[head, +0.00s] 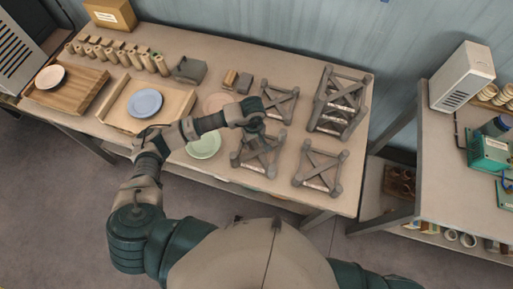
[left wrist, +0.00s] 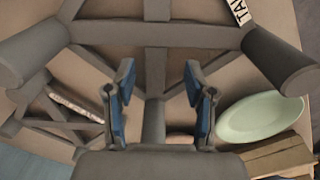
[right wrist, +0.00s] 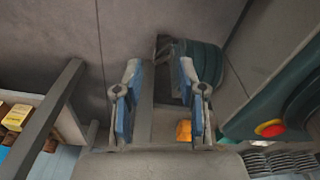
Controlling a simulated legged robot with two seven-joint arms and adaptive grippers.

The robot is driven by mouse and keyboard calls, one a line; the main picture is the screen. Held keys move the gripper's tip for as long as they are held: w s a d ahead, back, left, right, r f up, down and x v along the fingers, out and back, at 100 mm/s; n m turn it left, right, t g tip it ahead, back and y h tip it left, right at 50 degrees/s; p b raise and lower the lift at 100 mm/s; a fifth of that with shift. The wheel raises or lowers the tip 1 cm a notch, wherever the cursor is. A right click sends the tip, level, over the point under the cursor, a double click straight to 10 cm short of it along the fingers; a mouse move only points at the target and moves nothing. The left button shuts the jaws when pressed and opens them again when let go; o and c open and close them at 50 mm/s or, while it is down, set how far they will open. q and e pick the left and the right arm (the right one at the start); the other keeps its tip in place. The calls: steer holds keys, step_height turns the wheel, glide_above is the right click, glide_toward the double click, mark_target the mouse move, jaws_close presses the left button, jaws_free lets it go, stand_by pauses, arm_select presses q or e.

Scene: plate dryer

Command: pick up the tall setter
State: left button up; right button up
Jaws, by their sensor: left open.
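The tall setter (head: 262,165) is a grey-brown frame with crossed bars and corner posts, standing on the table below my left gripper. In the left wrist view its bars (left wrist: 155,35) fill the upper part, with a white label starting "TAL" at top right. My left gripper (head: 256,132) is over this setter. In the left wrist view the left gripper (left wrist: 158,82) is open, with a setter bar showing between its fingers; I cannot tell whether they touch it. My right gripper (right wrist: 160,78) is open and empty, above the floor away from the table.
Other setters stand close by: one behind (head: 279,103), one at the right (head: 320,172), and a taller-looking one at the back right (head: 341,98). A green plate (head: 204,146) lies just left. A blue plate (head: 145,103) sits on a wooden tray (head: 117,112).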

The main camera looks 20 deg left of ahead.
mark_target(259, 148)
arm_select(q)
steer(key=shift+d+f, duration=0.2)
steer(key=shift+f, duration=0.35)
steer(key=shift+d+f, duration=0.15)
steer(key=shift+f, duration=0.4)
steer(key=shift+d+f, duration=0.2)
steer(key=shift+d, duration=0.15)
arm_select(e)
steer(key=shift+s+d+f, duration=0.15)
steer(key=shift+s+d, duration=0.45)
steer(key=shift+d, duration=0.2)
arm_select(q)
steer(key=shift+a, duration=0.35)
jaws_close()
steer(key=shift+a, duration=0.15)
arm_select(e)
steer(key=shift+a, duration=0.4)
